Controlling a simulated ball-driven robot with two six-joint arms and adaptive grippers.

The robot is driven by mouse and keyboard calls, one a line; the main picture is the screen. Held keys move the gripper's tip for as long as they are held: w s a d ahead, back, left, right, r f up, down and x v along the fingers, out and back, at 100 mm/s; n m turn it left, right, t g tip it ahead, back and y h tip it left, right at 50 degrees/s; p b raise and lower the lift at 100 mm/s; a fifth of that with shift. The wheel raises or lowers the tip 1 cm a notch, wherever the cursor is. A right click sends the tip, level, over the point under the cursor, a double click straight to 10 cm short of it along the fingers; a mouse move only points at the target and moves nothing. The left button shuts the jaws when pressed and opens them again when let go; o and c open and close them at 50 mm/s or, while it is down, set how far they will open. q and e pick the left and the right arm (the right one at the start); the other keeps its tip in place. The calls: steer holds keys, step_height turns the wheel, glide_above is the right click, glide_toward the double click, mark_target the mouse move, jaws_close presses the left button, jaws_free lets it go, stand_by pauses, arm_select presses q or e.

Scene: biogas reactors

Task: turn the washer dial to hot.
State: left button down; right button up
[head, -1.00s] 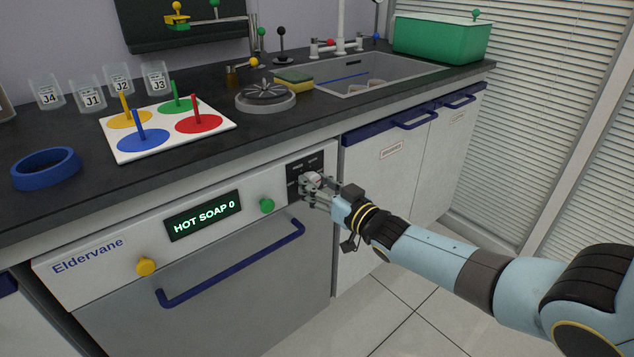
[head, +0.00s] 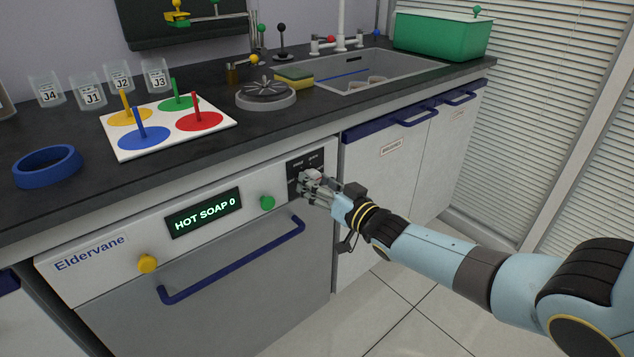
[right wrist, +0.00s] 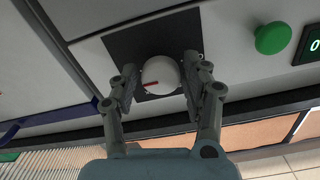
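The washer dial (head: 313,176) is a white round knob on a dark square panel at the right end of the washer's front. In the right wrist view the dial (right wrist: 160,75) shows a red pointer line toward the picture's left. My right gripper (right wrist: 160,80) has one finger on each side of the dial, with narrow gaps showing; it appears open. In the head view my right gripper (head: 308,188) is at the dial and partly covers it and its panel marks. The washer display (head: 203,213) reads "HOT SOAP 0". My left gripper is not in view.
A green button (head: 267,202) and yellow knob (head: 148,263) stick out of the washer front. A blue door handle (head: 232,262) runs below. The counter above holds a blue ring (head: 47,167), a peg board (head: 165,128) and jars. The floor in front is clear.

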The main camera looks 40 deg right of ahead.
steer(key=shift+o, duration=1.2)
steer(key=shift+r, duration=0.1)
steer(key=s, duration=1.2)
steer(key=shift+d, duration=0.45)
steer(key=s+a+f+m+g+h, duration=0.15)
steer(key=s+f+g, duration=0.35)
steer(key=s+f, duration=0.65)
steer(key=s+a+f+g+h, duration=0.15)
steer(key=s+f+g, duration=0.25)
steer(key=s+f, duration=0.8)
steer(key=s+a+f+n+g, duration=0.1)
steer(key=s+f+g, duration=0.1)
steer(key=s+f, duration=0.2)
steer(key=s+a+f+n+g, duration=0.1)
steer(key=s+f+g, duration=0.2)
steer(key=s, duration=0.7)
steer(key=s+a+f+n+g+y, duration=0.1)
steer(key=s+f+g, duration=0.2)
steer(key=s+f, duration=0.2)
steer(key=s, duration=0.3)
steer(key=shift+f+n, duration=0.35)
